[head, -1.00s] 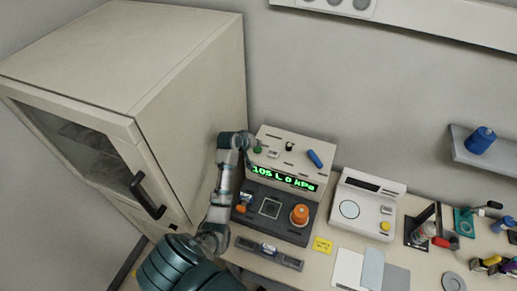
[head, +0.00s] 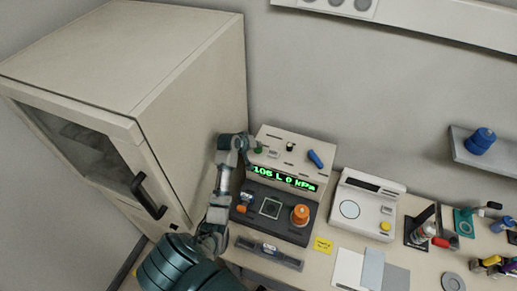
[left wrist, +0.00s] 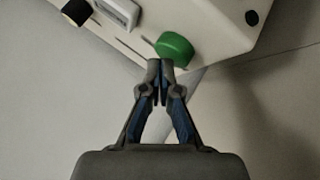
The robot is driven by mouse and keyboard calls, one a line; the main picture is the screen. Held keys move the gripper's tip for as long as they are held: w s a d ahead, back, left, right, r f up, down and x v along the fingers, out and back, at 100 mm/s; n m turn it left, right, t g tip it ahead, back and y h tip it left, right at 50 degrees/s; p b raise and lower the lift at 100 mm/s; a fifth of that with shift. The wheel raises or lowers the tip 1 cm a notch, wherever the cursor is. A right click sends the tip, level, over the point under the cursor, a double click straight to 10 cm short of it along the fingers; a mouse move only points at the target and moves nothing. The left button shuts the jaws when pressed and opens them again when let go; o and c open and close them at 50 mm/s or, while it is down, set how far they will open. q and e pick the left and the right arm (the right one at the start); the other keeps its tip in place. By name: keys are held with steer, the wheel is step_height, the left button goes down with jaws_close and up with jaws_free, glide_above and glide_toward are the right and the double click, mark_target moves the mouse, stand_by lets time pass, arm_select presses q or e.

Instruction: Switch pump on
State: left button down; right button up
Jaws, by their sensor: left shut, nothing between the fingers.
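The pump unit is a beige box (head: 298,150) with a green display (head: 284,179) that reads about "105 L 0 kPa". A green button (head: 258,149) sits at the left of its top face. The button also shows in the left wrist view (left wrist: 174,48). My left gripper (head: 247,147) is beside the button. In the left wrist view the left gripper (left wrist: 160,68) is shut and empty, its fingertips right at the lower edge of the button. I cannot tell whether they touch it. A white rocker-like part (left wrist: 117,12) is beside the button. My right gripper is not in view.
A blue lever (head: 315,158) and a dark panel with an orange knob (head: 300,215) are close by. A large beige cabinet (head: 190,90) stands at the left. A white device (head: 366,205) and a yellow note (head: 322,244) lie to the right.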

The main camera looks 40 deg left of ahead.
mark_target(257, 149)
arm_select(q)
steer(key=shift+a+f, duration=0.15)
steer(key=shift+f, duration=0.65)
steer(key=shift+r, duration=0.1)
stand_by(0.5)
steer(key=shift+d+r+p, duration=0.25)
steer(key=shift+r+p, duration=0.05)
steer(key=shift+r, duration=0.95)
steer(key=shift+r, duration=2.5)
